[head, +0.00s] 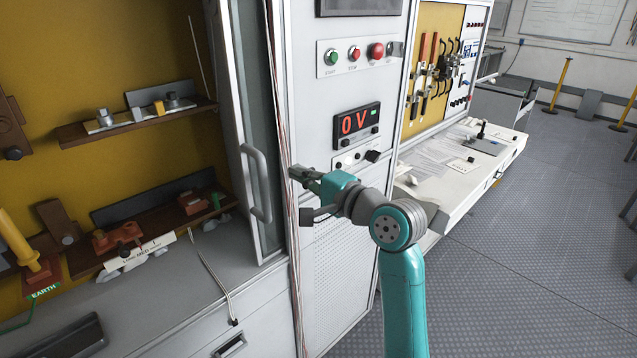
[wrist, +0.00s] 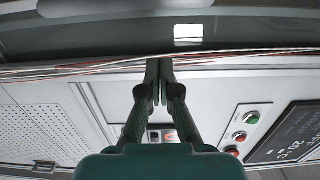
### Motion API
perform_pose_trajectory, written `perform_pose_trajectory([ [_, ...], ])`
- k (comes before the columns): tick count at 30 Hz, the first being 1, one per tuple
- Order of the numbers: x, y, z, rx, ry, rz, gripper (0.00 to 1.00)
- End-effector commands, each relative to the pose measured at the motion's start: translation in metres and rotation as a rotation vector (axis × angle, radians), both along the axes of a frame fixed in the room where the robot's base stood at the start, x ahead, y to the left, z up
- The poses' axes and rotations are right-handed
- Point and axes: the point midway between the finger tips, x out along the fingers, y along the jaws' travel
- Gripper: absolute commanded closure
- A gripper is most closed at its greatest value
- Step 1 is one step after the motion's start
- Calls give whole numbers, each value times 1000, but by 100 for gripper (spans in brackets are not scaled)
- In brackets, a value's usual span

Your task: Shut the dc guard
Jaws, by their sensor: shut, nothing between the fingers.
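The dc guard (head: 236,110) appears to be the tall, light-framed panel with a dark pane at the right end of the yellow-backed bay. It stands open, leaving the bay uncovered. Its grey bar handle (head: 258,183) is upright on the near face. My gripper (head: 293,172) is shut and empty, just right of the handle, in front of the control cabinet's left edge. In the wrist view my shut fingertips (wrist: 159,62) point at thin cables, with a grey frame and what looks like the handle (wrist: 125,6) beyond. Contact with the guard cannot be told.
Thin red and white cables (head: 291,240) hang along the cabinet edge beside my fingers. The control cabinet (head: 335,245) carries buttons and a "0 V" display (head: 357,122). A yellow EARTH handle (head: 17,240) stands at left in the bay. Open floor (head: 540,230) lies right.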

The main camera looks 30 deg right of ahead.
Motion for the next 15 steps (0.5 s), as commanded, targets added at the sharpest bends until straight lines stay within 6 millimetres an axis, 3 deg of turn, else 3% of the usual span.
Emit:
perform_pose_trajectory([
  [1, 9, 4, 1, -1, 1, 2, 100],
  [6, 4, 29, 0, -1, 0, 3, 100],
  [15, 1, 42, 0, -2, -1, -1, 100],
])
